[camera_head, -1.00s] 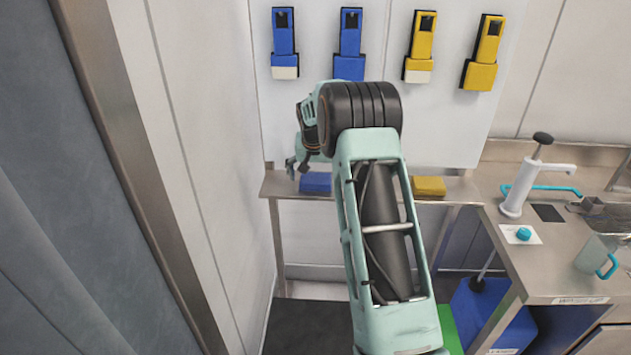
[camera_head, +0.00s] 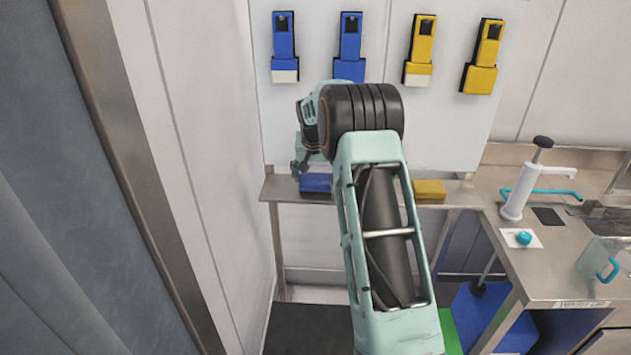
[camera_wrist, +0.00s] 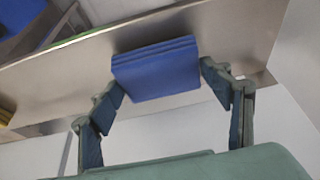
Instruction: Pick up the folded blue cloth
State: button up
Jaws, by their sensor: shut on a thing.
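The folded blue cloth (camera_head: 316,183) lies at the left part of the narrow steel shelf (camera_head: 372,190) under the wall board. In the wrist view the blue cloth (camera_wrist: 157,70) shows as a flat stack of layers at the shelf edge. My gripper (camera_wrist: 162,77) has one finger at each side of the cloth and is shut on it, with the fingertips at its left and right ends. In the head view my gripper (camera_head: 301,166) is at the cloth's left, partly hidden by my wrist. No clear gap shows between cloth and shelf.
A folded yellow cloth (camera_head: 429,189) lies farther right on the shelf. Blue and yellow holders (camera_head: 349,46) hang on the board above. A side wall (camera_head: 205,120) stands close at left. A steel counter with a white pump (camera_head: 520,185) is at right.

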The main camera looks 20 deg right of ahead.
jog(key=s+d+r+b, duration=0.1)
jog(key=s+r+b, duration=0.2)
jog(key=s+r, duration=0.8)
jog(key=s, duration=0.3)
jog(key=shift+d+r+b, duration=0.3)
jog(key=shift+d+r, duration=0.05)
jog(key=shift+r, duration=0.05)
